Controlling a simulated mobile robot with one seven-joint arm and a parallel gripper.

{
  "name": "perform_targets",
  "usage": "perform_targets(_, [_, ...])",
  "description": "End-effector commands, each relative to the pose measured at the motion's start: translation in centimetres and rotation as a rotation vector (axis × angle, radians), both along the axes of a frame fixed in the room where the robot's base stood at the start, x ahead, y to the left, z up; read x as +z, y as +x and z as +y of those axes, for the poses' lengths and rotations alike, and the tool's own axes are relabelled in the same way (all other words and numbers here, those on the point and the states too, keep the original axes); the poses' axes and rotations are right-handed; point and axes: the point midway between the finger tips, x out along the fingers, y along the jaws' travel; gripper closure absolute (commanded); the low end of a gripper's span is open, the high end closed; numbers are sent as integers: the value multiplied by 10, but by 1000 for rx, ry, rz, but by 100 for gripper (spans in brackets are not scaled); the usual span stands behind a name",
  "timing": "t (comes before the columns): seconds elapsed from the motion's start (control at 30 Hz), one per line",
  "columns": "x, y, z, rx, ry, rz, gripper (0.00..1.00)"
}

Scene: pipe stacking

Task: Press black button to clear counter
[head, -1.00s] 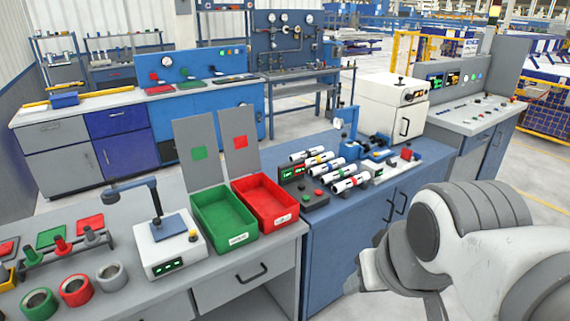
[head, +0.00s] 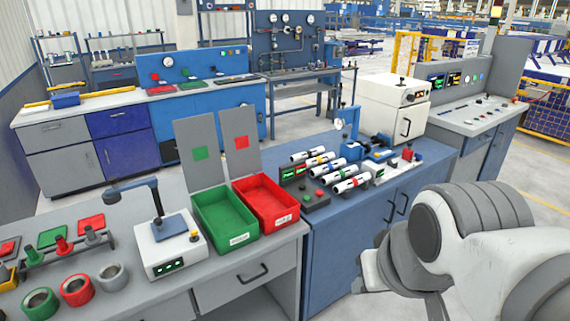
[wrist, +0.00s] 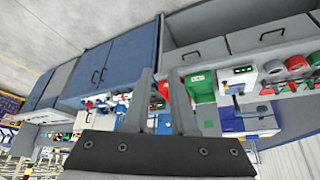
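Several white pipes with coloured bands (head: 345,172) lie on a rack beside and behind the box. My gripper (wrist: 163,88) shows in the wrist view with its two fingers apart and nothing between them. It is away from the counter. In the head view my arm is at the lower right, and the fingers are not clearly seen.
A green bin (head: 225,222) and a red bin (head: 266,205) stand left of the control box. A white scale-like device (head: 170,250) stands further left. A blue fixture with a dial gauge (head: 352,135) and a white cabinet (head: 392,105) stand behind the pipes.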

Motion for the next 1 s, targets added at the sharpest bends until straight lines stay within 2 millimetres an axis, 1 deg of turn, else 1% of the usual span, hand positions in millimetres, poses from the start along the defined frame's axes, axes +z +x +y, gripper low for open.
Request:
perform_targets(0.03, [0, 0, 0, 0, 0, 0, 86])
perform_targets(0.1, [0, 0, 0, 0, 0, 0, 99])
perform_targets(0.13, [0, 0, 0, 0, 0, 0, 100])
perform_targets(1.0, [0, 0, 0, 0, 0, 0, 100])
